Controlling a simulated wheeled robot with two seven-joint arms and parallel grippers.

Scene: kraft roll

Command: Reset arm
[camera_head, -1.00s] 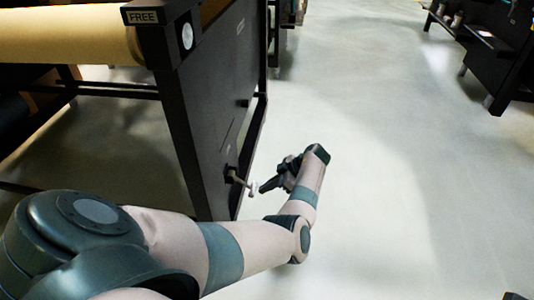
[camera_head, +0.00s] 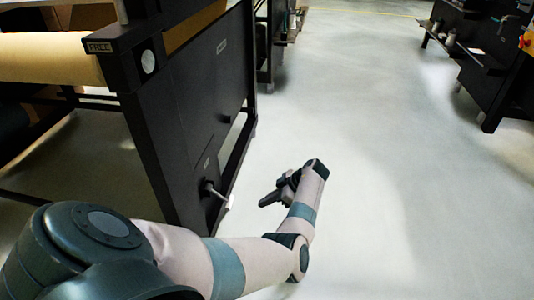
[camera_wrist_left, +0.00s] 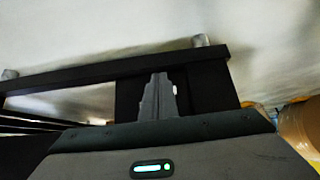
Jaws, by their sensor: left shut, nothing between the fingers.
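My left gripper (camera_head: 268,200) is shut and empty, held over the bare floor to the right of the black machine frame (camera_head: 190,110). A short light crank handle (camera_head: 219,195) sticks out of the frame's side panel, a little left of the gripper and apart from it. In the left wrist view the closed fingers (camera_wrist_left: 158,96) point at dark bars of a frame. My right gripper is not in view.
A kraft paper roll (camera_head: 50,58) lies in the black frame at upper left, by a label reading FREE (camera_head: 99,47). Another dark machine (camera_head: 490,60) stands at upper right. The pale floor (camera_head: 380,190) between is clear.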

